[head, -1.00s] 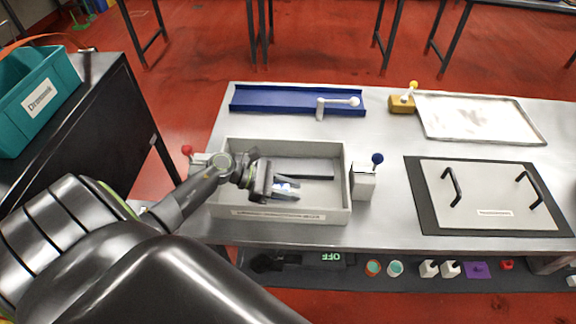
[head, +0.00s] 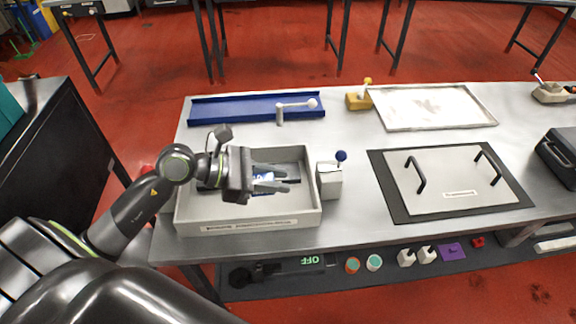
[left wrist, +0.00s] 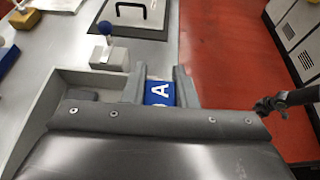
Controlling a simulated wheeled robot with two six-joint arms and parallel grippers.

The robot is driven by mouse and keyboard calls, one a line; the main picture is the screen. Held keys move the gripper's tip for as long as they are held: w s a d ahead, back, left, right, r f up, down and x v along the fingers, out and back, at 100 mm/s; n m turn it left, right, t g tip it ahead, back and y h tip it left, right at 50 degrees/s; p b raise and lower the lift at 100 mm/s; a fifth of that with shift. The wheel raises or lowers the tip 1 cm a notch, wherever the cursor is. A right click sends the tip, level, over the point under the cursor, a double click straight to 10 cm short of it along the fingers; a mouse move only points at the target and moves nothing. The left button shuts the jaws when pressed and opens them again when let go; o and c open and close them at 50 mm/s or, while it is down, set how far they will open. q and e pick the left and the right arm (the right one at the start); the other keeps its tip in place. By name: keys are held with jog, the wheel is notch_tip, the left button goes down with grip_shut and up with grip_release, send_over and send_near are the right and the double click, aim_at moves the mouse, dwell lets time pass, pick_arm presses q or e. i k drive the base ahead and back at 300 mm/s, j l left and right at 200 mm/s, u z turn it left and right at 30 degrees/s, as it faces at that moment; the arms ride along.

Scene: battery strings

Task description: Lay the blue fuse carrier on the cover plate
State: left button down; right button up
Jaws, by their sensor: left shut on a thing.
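My left gripper (head: 283,179) is shut on the blue fuse carrier (head: 263,177) and holds it over the right part of a grey tray. In the left wrist view the carrier (left wrist: 159,93) shows blue with a white letter A between the two fingers (left wrist: 159,80). The grippers' body hides its near end. The cover plate (head: 450,180) is a light grey plate with two black handles and a small label. It lies on a black mat (head: 397,203) to the right of the tray, apart from the gripper. My right gripper is not in view.
The grey tray (head: 250,224) has raised walls under my gripper. A white block with a blue-knobbed lever (head: 330,182) stands between tray and plate. A blue channel (head: 230,109), a yellow block (head: 358,99) and a pale metal tray (head: 435,108) lie behind.

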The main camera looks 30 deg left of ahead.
aim_at(454, 167)
jog(key=i+l+z, duration=0.3)
jog(key=i+l, duration=0.25)
jog(key=l, duration=0.15)
jog(key=i+l+z, duration=0.3)
jog(key=i+l, duration=0.3)
jog(key=i, duration=0.05)
